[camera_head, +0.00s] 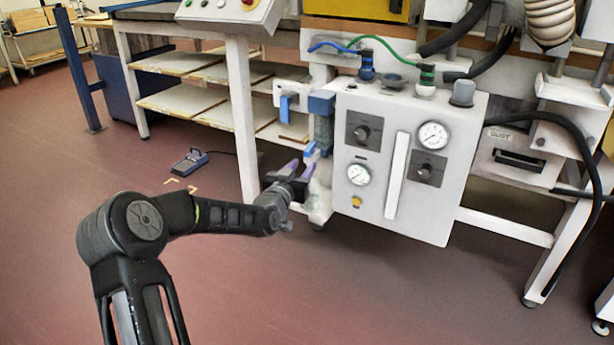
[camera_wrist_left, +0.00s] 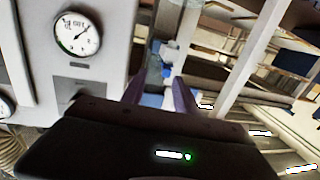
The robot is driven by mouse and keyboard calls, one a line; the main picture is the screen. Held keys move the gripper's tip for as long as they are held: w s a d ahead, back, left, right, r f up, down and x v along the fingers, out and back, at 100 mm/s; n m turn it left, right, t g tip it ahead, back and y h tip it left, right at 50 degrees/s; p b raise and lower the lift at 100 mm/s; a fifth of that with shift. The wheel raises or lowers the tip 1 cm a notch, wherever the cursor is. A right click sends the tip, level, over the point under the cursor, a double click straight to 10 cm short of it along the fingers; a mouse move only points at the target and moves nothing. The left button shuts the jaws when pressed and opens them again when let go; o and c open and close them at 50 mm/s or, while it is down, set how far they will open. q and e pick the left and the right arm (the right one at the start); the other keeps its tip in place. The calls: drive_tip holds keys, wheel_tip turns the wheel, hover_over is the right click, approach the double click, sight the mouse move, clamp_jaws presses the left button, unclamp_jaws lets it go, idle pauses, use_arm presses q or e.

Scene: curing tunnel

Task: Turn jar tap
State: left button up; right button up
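In the head view, a jar (camera_head: 322,131) with a blue top hangs at the left side of the white control panel. A small blue tap (camera_head: 310,149) shows low beside it. My left gripper (camera_head: 301,167), with purple fingertips, is just below and in front of the tap. The fingers are apart. In the left wrist view my left gripper (camera_wrist_left: 159,84) is also spread, with a blue piece (camera_wrist_left: 152,100), seemingly the tap, showing between the fingers. I cannot tell whether they touch it. My right gripper is not in view.
The control panel (camera_head: 406,125) has gauges and knobs, close to the right of my left gripper. A blue handle (camera_head: 284,108) on a white bracket stands near the jar. A white table leg (camera_head: 242,115) is to the left. The floor in front is clear.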

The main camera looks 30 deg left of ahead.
sight(306, 153)
use_arm(q)
drive_tip(key=shift+a+r, duration=0.55)
drive_tip(key=shift+a, duration=0.1)
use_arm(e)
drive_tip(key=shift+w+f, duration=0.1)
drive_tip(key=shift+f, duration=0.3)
use_arm(q)
drive_tip(key=shift+w, duration=0.1)
